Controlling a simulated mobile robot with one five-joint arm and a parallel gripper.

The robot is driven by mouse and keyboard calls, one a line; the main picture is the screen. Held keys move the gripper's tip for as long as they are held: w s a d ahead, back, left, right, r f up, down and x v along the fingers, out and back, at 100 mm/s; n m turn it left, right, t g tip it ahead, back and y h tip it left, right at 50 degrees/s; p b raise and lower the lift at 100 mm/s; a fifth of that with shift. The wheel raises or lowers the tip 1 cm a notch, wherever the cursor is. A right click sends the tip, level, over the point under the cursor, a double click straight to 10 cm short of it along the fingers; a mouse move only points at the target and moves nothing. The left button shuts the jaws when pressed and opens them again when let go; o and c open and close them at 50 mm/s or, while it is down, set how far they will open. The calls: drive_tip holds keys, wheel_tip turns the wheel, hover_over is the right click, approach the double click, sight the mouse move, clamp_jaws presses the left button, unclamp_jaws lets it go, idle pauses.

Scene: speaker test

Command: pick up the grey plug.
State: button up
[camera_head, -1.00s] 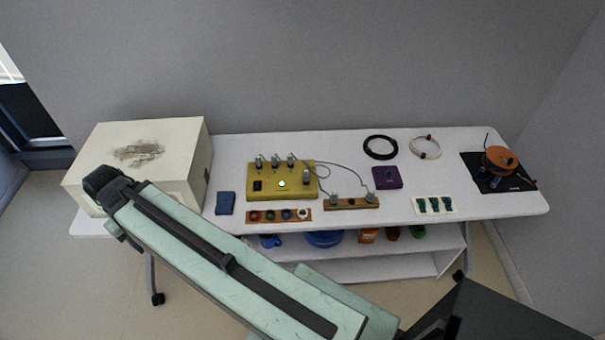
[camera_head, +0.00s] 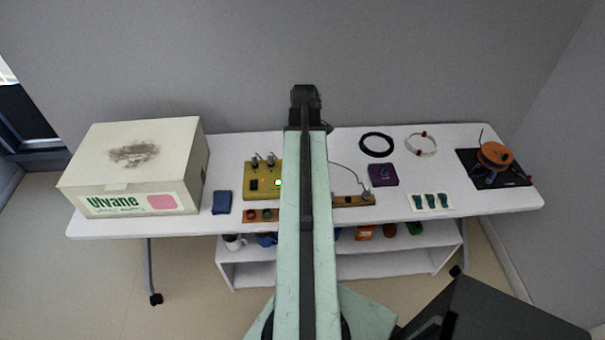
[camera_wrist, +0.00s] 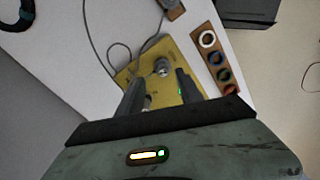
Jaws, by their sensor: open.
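In the wrist view my gripper (camera_wrist: 159,78) is open, its two dark fingers pointing towards the yellow box (camera_wrist: 145,72). A grey plug (camera_wrist: 161,67) on that box shows between and just past the fingertips, apart from both as far as I can see. Another grey plug (camera_wrist: 172,4) shows at the top edge. In the head view my arm covers the right part of the yellow box (camera_head: 262,188) and hides my fingers. Grey plugs (camera_head: 271,160) stand at the box's back left, and one (camera_head: 367,192) is on a wooden strip (camera_head: 355,200). I cannot tell which plug is meant.
The wooden strip with coloured rings (camera_wrist: 219,66) lies beside the yellow box. A large cream box (camera_head: 130,165) stands at the table's left. A blue block (camera_head: 222,202), a purple box (camera_head: 383,175) and a black cable coil (camera_head: 377,145) are nearby. Thin cables run from plugs.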

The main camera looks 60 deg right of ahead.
drive_tip(key=f+b, duration=0.7)
drive_tip(key=f, duration=0.1)
drive_tip(key=shift+w+a+f+b, duration=0.15)
drive_tip(key=shift+a+b, duration=0.1)
drive_tip(key=shift+b, duration=0.15)
drive_tip(key=shift+r, duration=0.25)
clamp_jaws()
